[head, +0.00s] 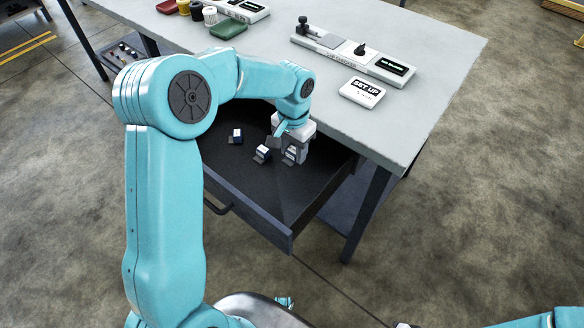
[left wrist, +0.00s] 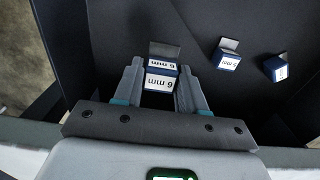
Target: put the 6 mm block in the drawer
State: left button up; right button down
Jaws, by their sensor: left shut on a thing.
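The dark drawer (head: 236,175) is pulled open under the grey table. My left gripper (head: 290,156) reaches down into it at its right side. It is shut on a small blue-and-white block marked "6 mm" (left wrist: 161,79), which sits between the fingers in the left wrist view. The held block shows only partly in the head view, behind the fingers. Two similar blocks, one (left wrist: 229,61) reading "6 mm" and one (left wrist: 276,68) with a small label, lie in the drawer beyond the gripper. I cannot tell whether the held block touches the drawer floor. Only a sliver of my right arm shows.
The drawer's front has a handle (head: 218,203). Its front floor is clear.

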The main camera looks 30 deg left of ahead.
aim_at(293, 159)
pick_arm(q)
notch_tip(293, 159, down, 3)
jog(key=shift+s+f, duration=0.15)
notch_tip(293, 159, down, 4)
jog(key=shift+f, duration=0.1)
jog(key=shift+b, duration=0.3)
jog(key=shift+f, duration=0.15)
jog(key=o, duration=1.1)
